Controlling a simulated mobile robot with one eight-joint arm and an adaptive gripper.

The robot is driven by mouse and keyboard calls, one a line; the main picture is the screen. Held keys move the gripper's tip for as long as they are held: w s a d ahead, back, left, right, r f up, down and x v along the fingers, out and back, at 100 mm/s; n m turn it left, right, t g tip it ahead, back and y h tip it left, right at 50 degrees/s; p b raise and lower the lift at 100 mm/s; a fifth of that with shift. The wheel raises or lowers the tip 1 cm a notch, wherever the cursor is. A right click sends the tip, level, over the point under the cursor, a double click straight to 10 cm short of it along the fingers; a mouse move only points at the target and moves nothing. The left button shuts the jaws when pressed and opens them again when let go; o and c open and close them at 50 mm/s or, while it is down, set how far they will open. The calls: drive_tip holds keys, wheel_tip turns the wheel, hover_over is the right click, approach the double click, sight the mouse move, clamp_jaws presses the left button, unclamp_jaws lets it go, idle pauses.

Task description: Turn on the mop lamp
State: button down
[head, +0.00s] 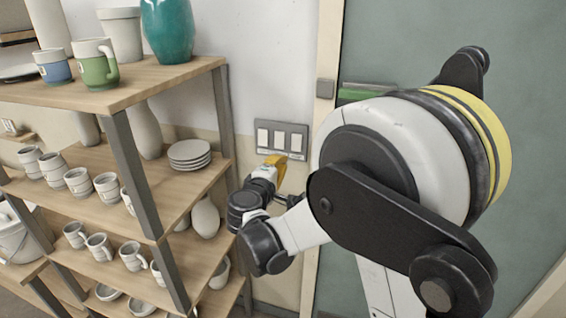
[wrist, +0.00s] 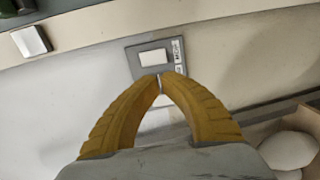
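A grey switch panel (head: 283,153) with three white rocker switches is on the wall, between the shelf and the door frame. My gripper (head: 277,160), with yellow fingers, is at the panel's lower edge in the head view. In the wrist view, the fingertips (wrist: 160,76) are together and overlap the panel (wrist: 133,62). The fingers hide part of the panel. Nothing is held between them. I cannot tell if the tips touch the panel, or which switch is the mop lamp's.
A wooden shelf (head: 150,85) with mugs, plates (head: 189,154), vases and a teal pot (head: 167,30) stands left of my arm. A green door (head: 400,40) and its frame, with a small grey box (head: 325,88), are right of the panel.

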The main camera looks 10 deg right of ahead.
sight(294, 147)
drive_tip(key=b+x, duration=0.2)
drive_tip(key=x, duration=0.8)
drive_tip(key=shift+d+f, duration=0.1)
drive_tip(key=shift+f, duration=0.05)
drive_tip(key=shift+w+d, duration=0.3)
drive_tip(key=shift+w, duration=0.4)
